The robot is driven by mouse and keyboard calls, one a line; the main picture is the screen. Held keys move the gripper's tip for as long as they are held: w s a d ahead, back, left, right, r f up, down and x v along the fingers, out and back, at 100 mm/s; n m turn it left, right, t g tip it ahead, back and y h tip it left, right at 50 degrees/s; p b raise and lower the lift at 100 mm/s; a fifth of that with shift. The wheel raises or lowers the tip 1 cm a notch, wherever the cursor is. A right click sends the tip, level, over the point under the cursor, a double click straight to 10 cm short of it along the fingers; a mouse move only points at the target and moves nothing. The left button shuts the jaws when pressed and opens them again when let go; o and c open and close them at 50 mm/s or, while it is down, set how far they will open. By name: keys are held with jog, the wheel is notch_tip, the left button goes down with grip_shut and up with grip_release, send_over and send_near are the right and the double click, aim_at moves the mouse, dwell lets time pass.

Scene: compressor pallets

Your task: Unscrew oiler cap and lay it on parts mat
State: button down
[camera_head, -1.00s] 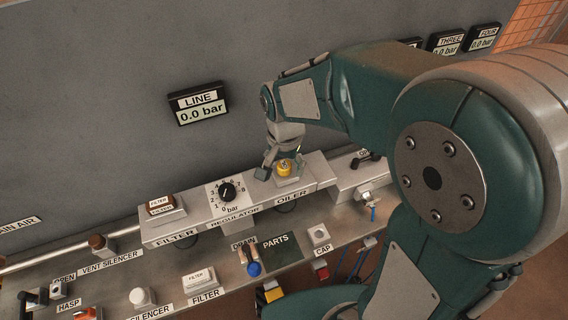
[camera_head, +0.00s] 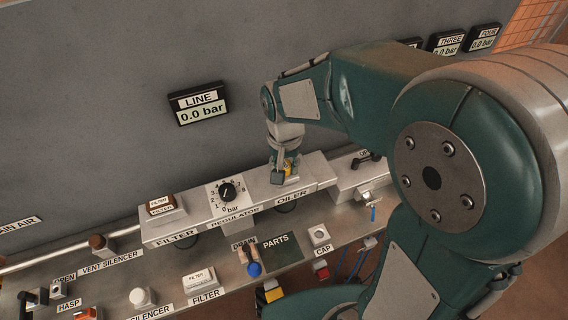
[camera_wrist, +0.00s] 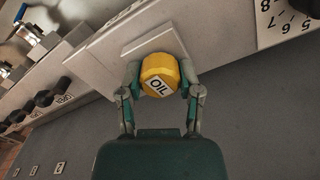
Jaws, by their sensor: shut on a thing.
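The yellow oiler cap (camera_wrist: 159,74), marked OIL, sits at the oiler block (camera_head: 281,187), behind the OILER label. My gripper (camera_wrist: 160,82) is shut on the cap, one finger on each side of it in the wrist view. In the head view my gripper (camera_head: 286,167) points down over the oiler and hides most of the cap. I cannot tell whether the cap's thread is loose. The dark green parts mat (camera_head: 281,250), marked PARTS, lies bare on the bench shelf in front of the oiler.
The regulator dial (camera_head: 227,192) and filter block (camera_head: 162,207) stand left of the oiler. Right of the mat is a grey CAP fixture (camera_head: 319,235). Left of it are drain parts with a blue knob (camera_head: 254,269). The LINE gauge (camera_head: 199,104) reads 0.0 bar.

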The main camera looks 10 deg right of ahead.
aim_at(285, 164)
jog(key=shift+r, duration=0.2)
jog(key=shift+r, duration=1.35)
jog(key=shift+r, duration=0.7)
